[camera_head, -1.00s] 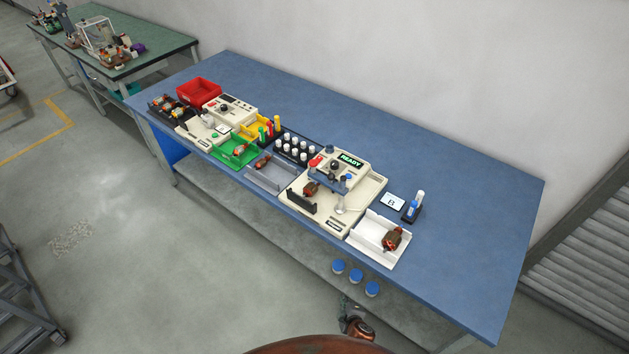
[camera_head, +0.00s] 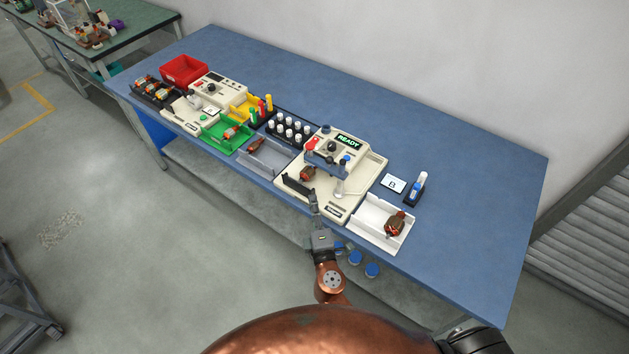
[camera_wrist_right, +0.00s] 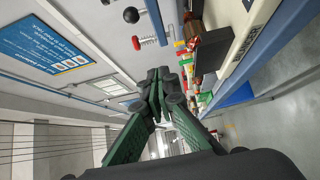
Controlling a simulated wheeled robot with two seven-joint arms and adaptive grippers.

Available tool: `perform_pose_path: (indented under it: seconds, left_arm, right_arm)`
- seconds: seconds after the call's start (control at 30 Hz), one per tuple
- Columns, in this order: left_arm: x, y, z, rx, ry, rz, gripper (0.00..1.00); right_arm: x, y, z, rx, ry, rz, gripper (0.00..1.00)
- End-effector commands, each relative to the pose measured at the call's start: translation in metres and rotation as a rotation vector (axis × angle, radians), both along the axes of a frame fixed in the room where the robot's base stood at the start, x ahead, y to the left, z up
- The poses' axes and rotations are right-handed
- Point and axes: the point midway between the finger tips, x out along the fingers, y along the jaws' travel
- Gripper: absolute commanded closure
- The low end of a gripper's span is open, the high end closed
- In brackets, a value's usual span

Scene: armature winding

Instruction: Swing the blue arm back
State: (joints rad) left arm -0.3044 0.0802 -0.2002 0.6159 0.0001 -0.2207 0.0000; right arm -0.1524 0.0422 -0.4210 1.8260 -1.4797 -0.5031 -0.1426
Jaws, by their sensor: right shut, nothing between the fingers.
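The blue arm (camera_head: 327,165) is on the cream winding machine (camera_head: 350,198) with the lit READY display (camera_head: 350,140). It lies across the machine below the display, with a blue knob near its right end. A copper-wound armature (camera_head: 307,173) sits by its left end. My right gripper (camera_head: 314,197) is at the machine's front edge, near the black block (camera_head: 297,186), apart from the blue arm. In the right wrist view its green fingers (camera_wrist_right: 160,95) are together and empty. My left gripper is not in view.
A white tray (camera_head: 370,241) with another wound armature (camera_head: 395,223) stands right of the machine. A grey tray (camera_head: 261,165) and a rack of white-capped items (camera_head: 287,130) stand to its left. The right end of the blue table (camera_head: 480,200) is clear.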

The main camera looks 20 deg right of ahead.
Motion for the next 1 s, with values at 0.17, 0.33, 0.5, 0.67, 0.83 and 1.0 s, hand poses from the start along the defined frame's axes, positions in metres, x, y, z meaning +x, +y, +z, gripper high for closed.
perform_pose_path:
  seconds: [0.17, 0.33, 0.5, 0.67, 0.83, 1.0]
  left_arm:
    - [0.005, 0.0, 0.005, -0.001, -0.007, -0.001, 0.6]
    - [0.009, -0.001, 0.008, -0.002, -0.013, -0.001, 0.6]
    - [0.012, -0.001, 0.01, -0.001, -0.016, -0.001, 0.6]
    - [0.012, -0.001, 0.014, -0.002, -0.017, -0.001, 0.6]
    - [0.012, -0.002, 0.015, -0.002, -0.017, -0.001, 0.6]
    - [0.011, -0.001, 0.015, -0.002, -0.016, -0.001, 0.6]
  right_arm:
    - [0.025, -0.002, 0.003, 0.001, -0.002, 0.003, 1.0]
    - [0.06, -0.006, 0.002, 0.0, -0.002, 0.002, 1.0]
    - [0.094, -0.01, 0.002, 0.001, -0.001, 0.002, 1.0]
    - [0.11, -0.029, 0.001, -0.001, 0.0, 0.0, 1.0]
    - [0.118, -0.04, 0.001, 0.0, 0.0, 0.002, 1.0]
    - [0.121, -0.043, 0.0, 0.002, 0.001, 0.002, 1.0]
